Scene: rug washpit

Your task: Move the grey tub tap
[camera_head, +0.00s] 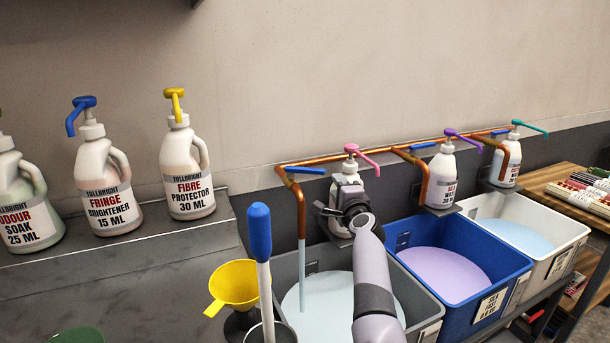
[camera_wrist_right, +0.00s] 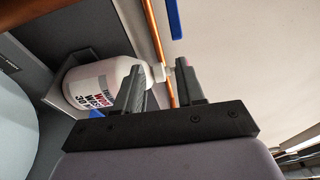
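The grey tub (camera_head: 428,309) holds pale blue liquid. Its tap is a copper spout (camera_head: 300,207) with a flat blue lever (camera_head: 306,170) on top, and a pale stream (camera_head: 302,275) falls from it into the tub. My right gripper (camera_head: 345,190) is over the tub's back, right of the spout, in front of a white pump bottle with a pink pump (camera_head: 360,158). In the wrist view its fingers (camera_wrist_right: 160,78) stand apart, with the bottle's white neck (camera_wrist_right: 158,72) showing between them; contact is unclear. A blue lever (camera_wrist_right: 173,18) lies beyond. My left gripper is out of view.
A blue tub (camera_head: 513,274) and a white tub (camera_head: 570,245) stand to the right, each with a copper tap and pump bottle behind. A yellow funnel (camera_head: 234,284) and a blue-handled tool (camera_head: 260,232) stand left of the grey tub. Large bottles (camera_head: 187,170) line the left counter.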

